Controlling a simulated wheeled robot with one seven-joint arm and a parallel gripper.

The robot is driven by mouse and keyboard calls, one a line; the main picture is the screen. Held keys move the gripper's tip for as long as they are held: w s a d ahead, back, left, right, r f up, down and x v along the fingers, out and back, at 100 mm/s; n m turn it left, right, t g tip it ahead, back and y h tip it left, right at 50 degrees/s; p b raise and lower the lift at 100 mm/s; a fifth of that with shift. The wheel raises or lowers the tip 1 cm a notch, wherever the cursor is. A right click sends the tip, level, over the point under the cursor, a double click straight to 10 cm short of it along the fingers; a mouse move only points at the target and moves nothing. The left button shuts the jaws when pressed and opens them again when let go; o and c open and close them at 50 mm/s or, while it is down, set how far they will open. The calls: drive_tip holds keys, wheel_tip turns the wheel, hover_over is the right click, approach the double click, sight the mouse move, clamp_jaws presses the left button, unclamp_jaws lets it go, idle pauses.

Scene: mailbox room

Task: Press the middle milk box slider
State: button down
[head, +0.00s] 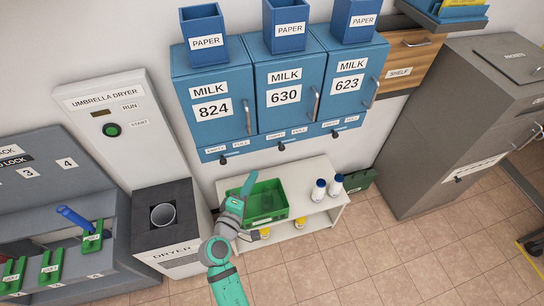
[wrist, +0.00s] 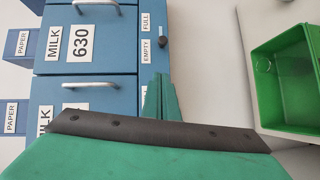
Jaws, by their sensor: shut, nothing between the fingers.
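The middle milk box (head: 284,85) is blue and labelled MILK 630, mounted on the wall between boxes 824 and 623. Its slider (head: 282,147) is a small black knob on the strip under the door, below the EMPTY label. In the wrist view, which is turned sideways, the slider (wrist: 162,43) shows beside the EMPTY label. My gripper (head: 248,182) is teal, shut and empty. It is below and left of the slider in the head view. In the wrist view my gripper (wrist: 160,84) points toward the slider, with a gap between them.
Box 824 (head: 213,110) and box 623 (head: 352,84) have their own knobs. A green crate (head: 266,205) stands on a low white shelf (head: 312,225) below, near my arm. Two white bottles stand to its right. A grey umbrella dryer (head: 115,125) is at left.

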approach(281, 146)
drive_tip(key=w+a, duration=0.3)
drive_tip(key=w, duration=0.1)
drive_tip(key=shift+w+d+f, duration=0.25)
drive_tip(key=shift+d, duration=0.3)
drive_tip(key=shift+w+d+f, duration=0.25)
drive_tip(key=shift+d, duration=0.3)
drive_tip(key=shift+w+d+f, duration=0.25)
drive_tip(key=shift+w+d, duration=0.05)
drive_tip(key=shift+d, duration=0.25)
